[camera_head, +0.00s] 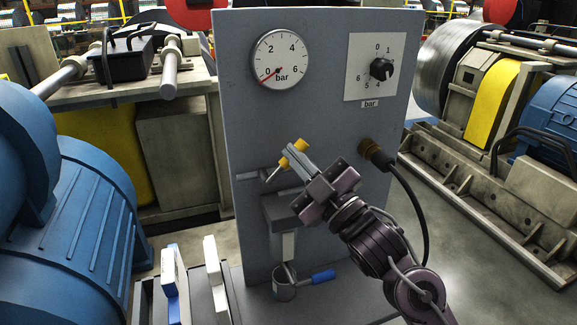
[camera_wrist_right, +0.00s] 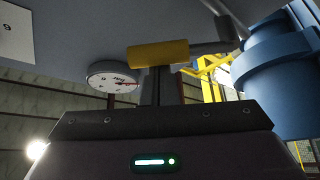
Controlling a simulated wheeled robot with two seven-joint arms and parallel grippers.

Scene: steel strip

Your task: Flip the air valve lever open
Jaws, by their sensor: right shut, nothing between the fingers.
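The air valve lever has a yellow grip (camera_head: 300,144) on a thin metal rod and slants up to the right in front of the grey panel (camera_head: 320,110). My right gripper (camera_head: 292,153) is shut and empty, its fingertips beside the lever just below the yellow grip. In the right wrist view the yellow grip (camera_wrist_right: 158,53) lies across the fingertips; whether they touch is unclear. The pressure gauge (camera_head: 281,61) has its red needle near 0, and it also shows in the right wrist view (camera_wrist_right: 113,79). My left gripper is not in view.
A black knob (camera_head: 381,69) sits on a white dial plate. A black hose (camera_head: 415,195) hangs from a brass fitting (camera_head: 376,152) beside my right arm. Large blue machinery (camera_head: 85,220) fills the left.

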